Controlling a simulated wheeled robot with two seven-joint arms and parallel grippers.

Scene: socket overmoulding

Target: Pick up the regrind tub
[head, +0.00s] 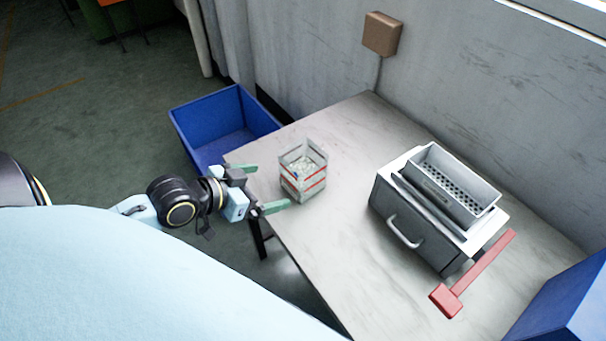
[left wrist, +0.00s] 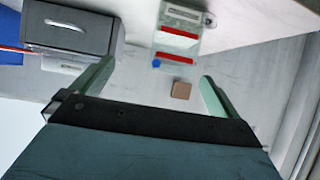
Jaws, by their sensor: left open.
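The regrind tub (head: 303,171) is a clear square container with red bands and pale granules inside. It stands upright on the table near its left edge. It also shows in the left wrist view (left wrist: 178,38), at the top centre, beyond the fingertips. My left gripper (head: 268,187) is open and empty, just left of the tub, with its two green fingers pointing toward it. In the left wrist view the open left gripper (left wrist: 157,80) has its fingers spread wide, with the tub ahead of the gap. My right gripper does not show.
A grey machine (head: 425,215) with a perforated tray on top stands right of the tub on the table (head: 350,250). A red hammer-like tool (head: 470,277) lies in front of it. A blue bin (head: 215,120) is beyond the table's left edge. A blue box (head: 565,305) is at lower right.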

